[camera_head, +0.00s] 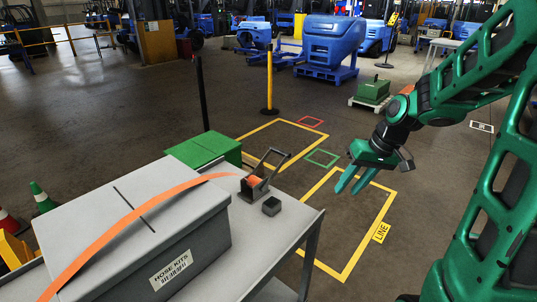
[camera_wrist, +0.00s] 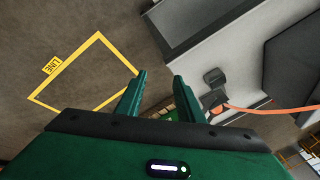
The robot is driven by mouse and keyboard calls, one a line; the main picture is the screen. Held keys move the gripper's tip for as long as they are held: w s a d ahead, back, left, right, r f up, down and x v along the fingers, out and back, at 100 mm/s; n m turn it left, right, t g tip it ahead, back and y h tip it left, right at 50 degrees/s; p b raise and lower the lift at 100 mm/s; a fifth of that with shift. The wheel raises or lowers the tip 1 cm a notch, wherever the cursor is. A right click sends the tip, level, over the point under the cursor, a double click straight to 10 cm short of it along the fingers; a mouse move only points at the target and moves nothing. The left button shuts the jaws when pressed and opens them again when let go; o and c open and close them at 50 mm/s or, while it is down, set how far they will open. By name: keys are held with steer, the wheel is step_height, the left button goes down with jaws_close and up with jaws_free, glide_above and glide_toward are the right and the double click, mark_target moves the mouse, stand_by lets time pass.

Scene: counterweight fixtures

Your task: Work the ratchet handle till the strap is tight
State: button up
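The ratchet (camera_head: 254,187) sits on the grey table near its right end, with its dark handle (camera_head: 272,160) raised at a slant. An orange strap (camera_head: 128,222) runs in a curved arc from the ratchet over a grey lidded box (camera_head: 196,250) labelled HOSE KITS. I cannot tell whether the strap touches the lid. My gripper (camera_head: 349,187) is open and empty, to the right of the ratchet and apart from it, beyond the table edge. In the wrist view the ratchet (camera_wrist: 212,99) and strap (camera_wrist: 272,111) show right of my open fingers; the handle is unclear.
A small dark block (camera_head: 271,206) is on the table (camera_head: 262,237) beside the ratchet. A green box (camera_head: 203,150) stands behind. A black post (camera_head: 203,95) and a yellow post (camera_head: 269,85) rise beyond. The floor with yellow outlines (camera_head: 345,272) to the right is clear.

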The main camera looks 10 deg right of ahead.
steer(key=w+a+f+n+t+y, duration=0.25)
steer(key=w+a+y, duration=0.2)
steer(key=w, duration=0.85)
steer(key=m+t+y, duration=0.1)
steer(key=t+y, duration=0.3)
steer(key=y, duration=0.1)
glide_toward(270, 152)
steer(key=x, duration=1)
steer(key=shift+w, duration=0.2)
steer(key=shift+d+f, duration=0.1)
jaws_close()
